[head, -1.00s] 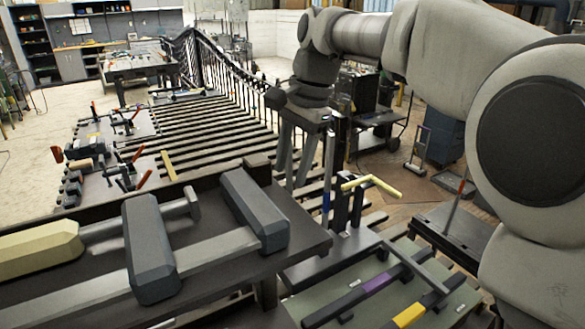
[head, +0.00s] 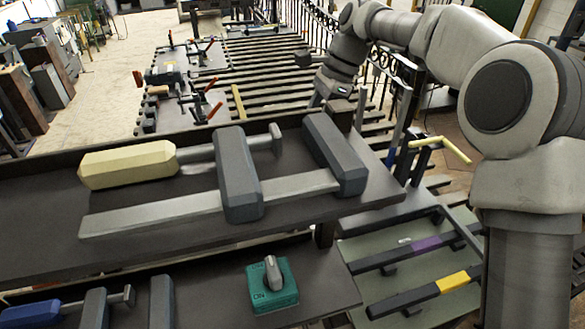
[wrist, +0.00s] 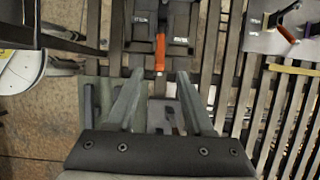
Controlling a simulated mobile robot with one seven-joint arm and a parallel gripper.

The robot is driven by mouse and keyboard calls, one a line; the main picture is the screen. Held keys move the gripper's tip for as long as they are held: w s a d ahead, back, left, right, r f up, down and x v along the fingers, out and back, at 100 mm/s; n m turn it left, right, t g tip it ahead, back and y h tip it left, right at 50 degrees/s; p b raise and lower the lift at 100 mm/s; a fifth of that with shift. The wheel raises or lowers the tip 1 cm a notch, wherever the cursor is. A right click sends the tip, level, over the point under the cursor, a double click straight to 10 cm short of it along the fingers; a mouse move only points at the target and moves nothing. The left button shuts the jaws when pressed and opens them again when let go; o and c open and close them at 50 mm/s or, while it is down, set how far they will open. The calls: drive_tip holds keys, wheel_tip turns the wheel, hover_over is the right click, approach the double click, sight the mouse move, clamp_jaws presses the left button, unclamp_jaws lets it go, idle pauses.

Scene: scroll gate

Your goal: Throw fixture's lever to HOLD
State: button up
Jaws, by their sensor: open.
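In the wrist view, a dark fixture (wrist: 179,22) with small unreadable labels lies just beyond my fingertips. An orange-handled lever (wrist: 160,52) sits in its middle, its handle toward me. My gripper (wrist: 160,77) is open, with nothing between its two grey fingers; the lever's handle end shows just past the fingertips, apart from them. I cannot tell whether this is the task's fixture or which position the lever is in. In the head view my gripper (head: 318,98) hangs over the slatted surface, its fingertips hard to make out; the orange lever cannot be made out there.
A dark shelf (head: 60,225) with big clamps fills the near left. Below it is a green switch box (head: 272,300) with a grey knob. A yellow-handled stand (head: 440,148) and purple and yellow marked bars (head: 425,245) are at right. Red-handled clamps (head: 195,85) stand beyond.

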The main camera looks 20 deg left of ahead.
drive_tip(key=x, duration=1)
drive_tip(key=shift+f, duration=0.15)
drive_tip(key=shift+d, duration=0.1)
clamp_jaws()
idle(0.9)
